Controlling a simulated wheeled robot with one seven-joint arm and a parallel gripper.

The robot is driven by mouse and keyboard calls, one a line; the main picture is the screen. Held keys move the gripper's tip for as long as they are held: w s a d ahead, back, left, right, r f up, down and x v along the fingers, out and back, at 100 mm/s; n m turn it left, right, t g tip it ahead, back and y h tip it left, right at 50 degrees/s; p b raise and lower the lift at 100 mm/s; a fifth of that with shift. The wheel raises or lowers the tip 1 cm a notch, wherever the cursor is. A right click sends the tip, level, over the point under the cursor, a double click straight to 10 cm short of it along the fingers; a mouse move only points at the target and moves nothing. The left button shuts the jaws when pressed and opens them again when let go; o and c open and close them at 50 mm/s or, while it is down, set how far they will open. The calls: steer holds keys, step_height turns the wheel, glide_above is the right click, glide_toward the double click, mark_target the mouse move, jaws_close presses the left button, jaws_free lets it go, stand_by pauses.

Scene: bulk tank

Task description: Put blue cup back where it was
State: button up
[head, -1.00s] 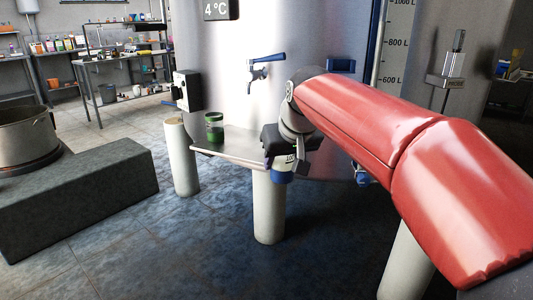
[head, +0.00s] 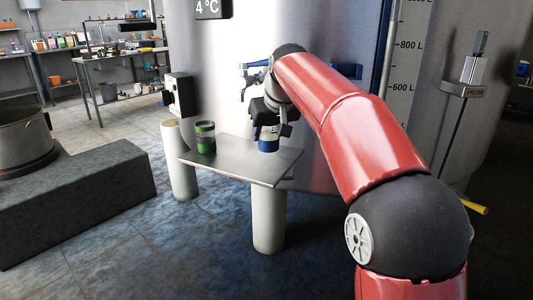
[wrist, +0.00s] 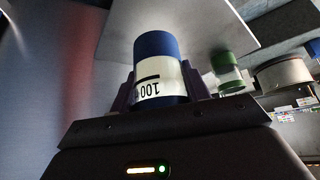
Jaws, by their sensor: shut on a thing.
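The blue cup (head: 268,143) is a small cylinder with a blue band and a white part marked 100. My gripper (head: 265,125) is shut on it, and the cup is upright over the right part of the metal shelf (head: 240,168). I cannot tell whether its base touches the shelf. In the wrist view the cup (wrist: 158,70) sits between the two fingers (wrist: 160,92), with the shelf (wrist: 205,30) behind it. The gripper partly hides the cup's upper part in the head view.
A green cup (head: 206,138) stands on the shelf's left end. A blue-handled tap (head: 254,68) juts from the steel tank (head: 222,50) behind. The shelf between the cups is clear. A stone block (head: 80,185) with a pot lies to the left.

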mark_target(269, 148)
steer(key=shift+f+b, duration=0.45)
steer(key=shift+f, duration=2)
steer(key=shift+f, duration=0.15)
steer(key=o, duration=1.1)
